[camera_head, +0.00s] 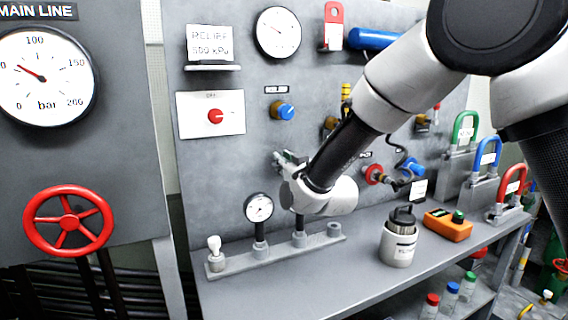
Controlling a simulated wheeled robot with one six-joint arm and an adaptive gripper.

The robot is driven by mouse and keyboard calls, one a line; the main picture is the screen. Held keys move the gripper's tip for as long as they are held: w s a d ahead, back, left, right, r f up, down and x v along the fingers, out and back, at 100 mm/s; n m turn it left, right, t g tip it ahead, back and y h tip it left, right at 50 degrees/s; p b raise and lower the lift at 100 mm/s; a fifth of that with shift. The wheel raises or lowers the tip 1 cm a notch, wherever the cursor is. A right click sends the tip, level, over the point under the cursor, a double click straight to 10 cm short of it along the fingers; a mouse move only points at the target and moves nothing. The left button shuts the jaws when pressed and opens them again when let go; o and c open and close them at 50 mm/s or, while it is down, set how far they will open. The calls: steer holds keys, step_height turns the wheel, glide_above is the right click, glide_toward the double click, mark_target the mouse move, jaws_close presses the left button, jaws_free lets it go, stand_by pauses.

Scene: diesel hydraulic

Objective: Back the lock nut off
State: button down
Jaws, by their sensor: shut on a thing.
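My gripper (284,160) is at the grey panel, below the blue knob (284,110). Its fingers are shut on a small part at the panel face, which I take to be the lock nut. The fingers and wrist hide most of that part, so its shape and thread do not show. My arm comes in from the upper right, and the wrist hangs over the back of the bench.
A small gauge (259,208) stands on the grey manifold (222,262) below my wrist. The bench front (290,290) is clear. A red handwheel (69,222) is at left.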

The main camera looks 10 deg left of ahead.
steer(key=shift+n, duration=2.4)
steer(key=shift+c, duration=1.8)
jaws_free()
steer(key=v, duration=1.2)
steer(key=shift+c, duration=0.4)
